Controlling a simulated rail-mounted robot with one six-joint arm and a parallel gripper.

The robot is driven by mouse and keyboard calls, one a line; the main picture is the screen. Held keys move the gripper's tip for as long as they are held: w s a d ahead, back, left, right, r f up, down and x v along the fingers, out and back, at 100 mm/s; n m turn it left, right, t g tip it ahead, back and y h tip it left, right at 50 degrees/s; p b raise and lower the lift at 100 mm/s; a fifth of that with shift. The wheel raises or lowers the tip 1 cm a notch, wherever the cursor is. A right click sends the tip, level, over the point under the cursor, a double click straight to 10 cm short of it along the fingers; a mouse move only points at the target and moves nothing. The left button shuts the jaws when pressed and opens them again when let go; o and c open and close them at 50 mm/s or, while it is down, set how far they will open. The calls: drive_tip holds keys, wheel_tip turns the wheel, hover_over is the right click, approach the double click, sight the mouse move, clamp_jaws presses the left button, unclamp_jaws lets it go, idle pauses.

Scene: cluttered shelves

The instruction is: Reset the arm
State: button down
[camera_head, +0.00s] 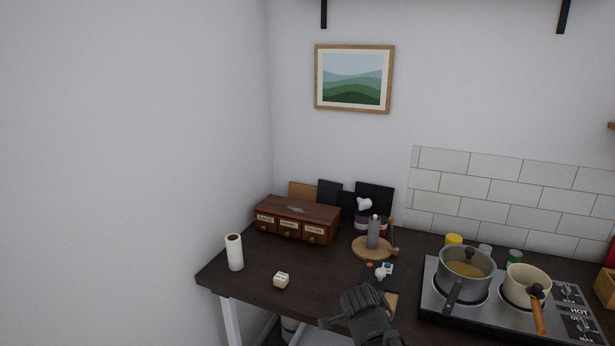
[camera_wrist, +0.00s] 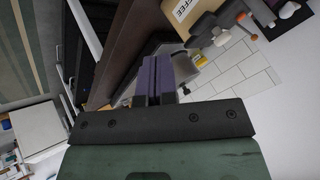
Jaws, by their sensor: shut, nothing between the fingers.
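My gripper (camera_wrist: 158,78) shows in the wrist view with its two purple-grey fingers together. It is shut, with nothing between the fingers. In the head view a dark part of my arm (camera_head: 367,312) shows at the bottom, in front of the dark counter (camera_head: 325,268). It covers part of the counter's front edge. I cannot make out the fingertips in the head view.
A paper roll (camera_head: 235,253), a small white block (camera_head: 281,280) and a wooden drawer box (camera_head: 297,215) stand left. A round board (camera_head: 362,251) holds a grey bottle (camera_head: 374,233). A grey pot (camera_head: 466,272) and a cream pan (camera_head: 527,284) sit on the stove (camera_head: 470,316) at right.

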drive_tip(key=s+f+n+g+y, duration=0.3)
drive_tip(key=s+n+g, duration=0.3)
drive_tip(key=s+n, duration=0.4)
drive_tip(key=n, duration=0.4)
drive_tip(key=shift+s+f+g+y, duration=0.35)
drive_tip(key=shift+f+g+y, duration=0.05)
